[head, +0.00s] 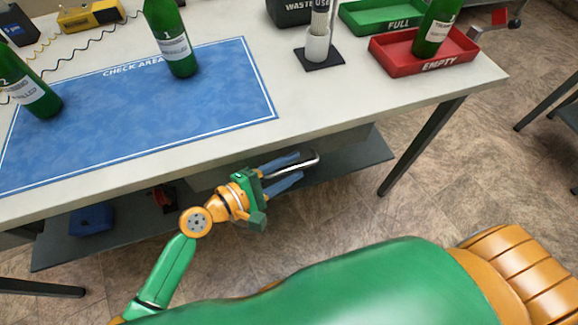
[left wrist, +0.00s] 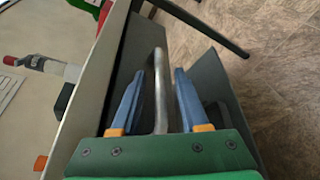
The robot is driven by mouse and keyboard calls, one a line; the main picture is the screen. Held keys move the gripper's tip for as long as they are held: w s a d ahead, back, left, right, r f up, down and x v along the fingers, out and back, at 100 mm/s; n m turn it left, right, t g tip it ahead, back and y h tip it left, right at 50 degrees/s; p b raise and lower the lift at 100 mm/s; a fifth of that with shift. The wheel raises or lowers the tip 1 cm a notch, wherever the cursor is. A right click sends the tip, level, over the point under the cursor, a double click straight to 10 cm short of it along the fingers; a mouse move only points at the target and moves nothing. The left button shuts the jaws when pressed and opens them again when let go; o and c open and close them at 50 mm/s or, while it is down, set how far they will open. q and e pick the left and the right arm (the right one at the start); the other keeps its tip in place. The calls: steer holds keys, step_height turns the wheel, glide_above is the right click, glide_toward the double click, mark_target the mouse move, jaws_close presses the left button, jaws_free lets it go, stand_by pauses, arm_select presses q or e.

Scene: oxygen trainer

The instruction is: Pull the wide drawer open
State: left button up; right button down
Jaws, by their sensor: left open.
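The wide drawer is under the table; its dark front shows in the left wrist view (left wrist: 124,72) and is mostly hidden under the table edge in the head view. Its pale metal bar handle (head: 314,161) stands out from the front. In the left wrist view, the handle bar (left wrist: 160,95) runs between the two fingers, with a visible gap on each side. My right gripper is not in view.
The table (head: 330,118) above carries a blue check mat (head: 215,100), green bottles (head: 172,40), a red tray (head: 395,62) and a green tray (head: 365,22). A dark lower shelf (head: 350,165) lies beneath. A table leg (head: 420,150) stands to the right. Floor in front is clear.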

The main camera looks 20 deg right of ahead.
arm_select(q)
jaws_close()
stand_by(1.4)
